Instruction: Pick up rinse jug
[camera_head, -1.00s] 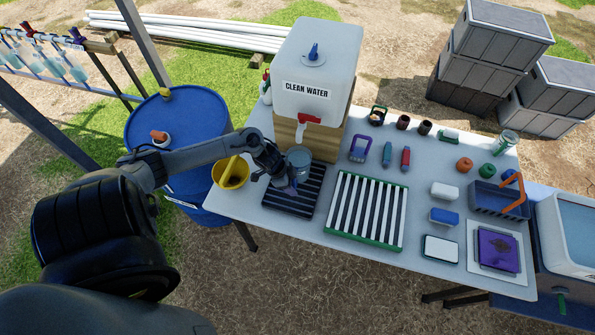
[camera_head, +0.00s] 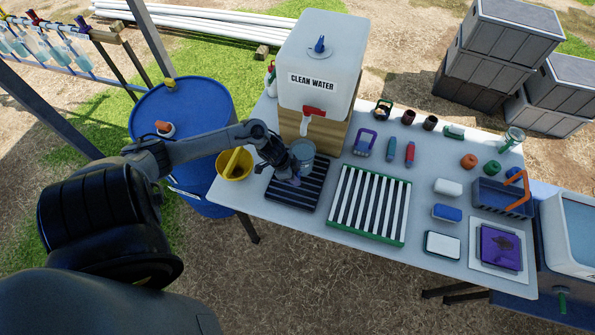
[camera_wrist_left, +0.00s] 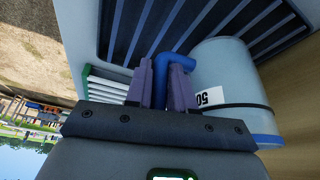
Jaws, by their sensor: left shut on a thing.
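The rinse jug (camera_head: 304,150) is a pale grey-blue cylinder at the far part of the dark slatted tray (camera_head: 273,196), in front of the water tank. In the left wrist view the jug (camera_wrist_left: 232,82) lies sideways in the picture, with a white label reading "50" and a blue handle (camera_wrist_left: 174,60). My left gripper (camera_wrist_left: 165,80) has its two purple fingers shut on the handle. In the head view my left gripper (camera_head: 293,178) is at the jug's near left side and partly hides it. I cannot tell whether the jug's base touches the tray. My right gripper is not seen.
The clean water tank (camera_head: 318,62) with its red tap stands behind the jug. A yellow bucket (camera_head: 235,170) is close on the left, beside a blue drum (camera_head: 200,105). A green-edged striped rack (camera_head: 345,233) lies right of the tray. Bottles, sponges and a basket (camera_head: 490,198) fill the right side.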

